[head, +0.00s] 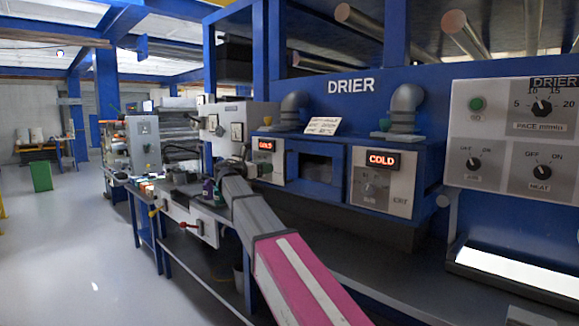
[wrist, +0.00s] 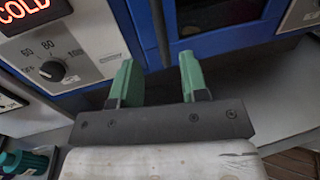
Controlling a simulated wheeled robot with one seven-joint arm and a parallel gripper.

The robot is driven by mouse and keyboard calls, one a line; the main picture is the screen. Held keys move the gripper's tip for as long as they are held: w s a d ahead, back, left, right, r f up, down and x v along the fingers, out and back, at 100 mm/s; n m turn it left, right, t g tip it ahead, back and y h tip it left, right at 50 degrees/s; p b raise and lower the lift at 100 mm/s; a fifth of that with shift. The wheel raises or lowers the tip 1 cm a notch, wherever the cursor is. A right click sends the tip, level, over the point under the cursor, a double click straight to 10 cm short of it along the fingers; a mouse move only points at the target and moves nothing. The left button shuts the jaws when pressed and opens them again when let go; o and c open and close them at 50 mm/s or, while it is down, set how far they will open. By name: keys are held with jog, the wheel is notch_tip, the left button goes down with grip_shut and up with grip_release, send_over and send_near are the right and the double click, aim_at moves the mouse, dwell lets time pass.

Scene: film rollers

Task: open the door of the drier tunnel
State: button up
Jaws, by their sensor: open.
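The drier tunnel is the blue machine marked DRIER (head: 351,86). Its blue front section with a dark window (head: 317,168), which looks like the door, sits between two grey panels; it appears shut. In the wrist view my gripper (wrist: 157,75) shows two green fingers, open and empty. A thin dark upright bar (wrist: 160,30), perhaps the door's handle, lies between and beyond the fingertips. The blue door frame (wrist: 195,45) is just ahead; contact cannot be told.
Grey panels with red COLD displays (head: 265,145) (head: 382,160) flank the door. A knob (wrist: 52,71) is close left of the fingers. A bench (head: 185,205) with small items stands below left. Open grey floor (head: 75,260) lies at the left.

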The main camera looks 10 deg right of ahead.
send_over(285, 178)
jog(key=shift+w+d, duration=0.15)
jog(key=shift+w, duration=0.25)
grip_shut()
